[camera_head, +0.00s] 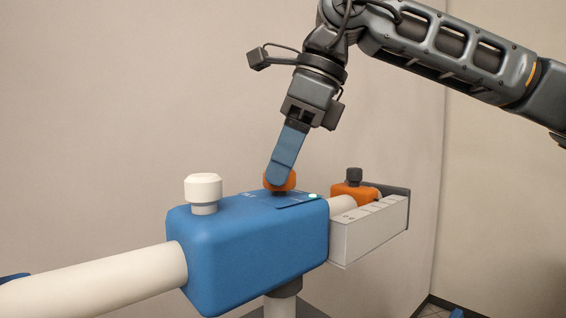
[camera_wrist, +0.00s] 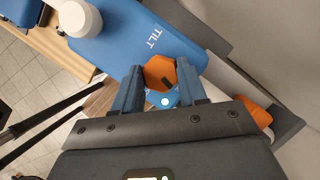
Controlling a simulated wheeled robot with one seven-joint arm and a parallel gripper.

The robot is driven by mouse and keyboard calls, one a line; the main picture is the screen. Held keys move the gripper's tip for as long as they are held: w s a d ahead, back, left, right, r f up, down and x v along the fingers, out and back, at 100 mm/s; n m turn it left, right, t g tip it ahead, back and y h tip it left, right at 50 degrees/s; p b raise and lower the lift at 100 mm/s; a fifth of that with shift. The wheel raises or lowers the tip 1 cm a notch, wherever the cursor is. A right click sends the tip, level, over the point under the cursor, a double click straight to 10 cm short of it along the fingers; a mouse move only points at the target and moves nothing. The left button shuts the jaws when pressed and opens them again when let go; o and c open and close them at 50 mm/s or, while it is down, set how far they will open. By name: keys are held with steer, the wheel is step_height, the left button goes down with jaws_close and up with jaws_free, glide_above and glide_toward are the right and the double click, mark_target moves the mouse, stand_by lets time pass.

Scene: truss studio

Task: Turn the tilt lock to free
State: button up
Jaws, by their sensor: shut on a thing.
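The tilt lock is an orange faceted knob (camera_head: 289,183) on top of a blue housing (camera_head: 250,245). In the wrist view the knob (camera_wrist: 157,70) sits between the two blue fingers of my gripper (camera_wrist: 160,78), beside the white word TILT. A dark mark shows on its edge near a small pale light. In the head view my gripper (camera_head: 279,177) comes down from above, shut on the knob, and its fingers hide most of it. The pointer's setting cannot be read clearly.
A white knob (camera_head: 203,192) stands on the housing's left end. A white tube (camera_head: 95,280) runs left from the housing. At right are a second orange part (camera_head: 352,192) with a black knob (camera_head: 354,174) and a grey box with a scale (camera_head: 368,230).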

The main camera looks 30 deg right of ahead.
steer(key=shift+n+g, duration=0.4)
steer(key=shift+n, duration=0.7)
steer(key=o, duration=1.1)
steer(key=shift+c, duration=0.2)
steer(key=shift+r, duration=0.1)
steer(key=v, duration=0.7)
steer(key=shift+d+r, duration=0.25)
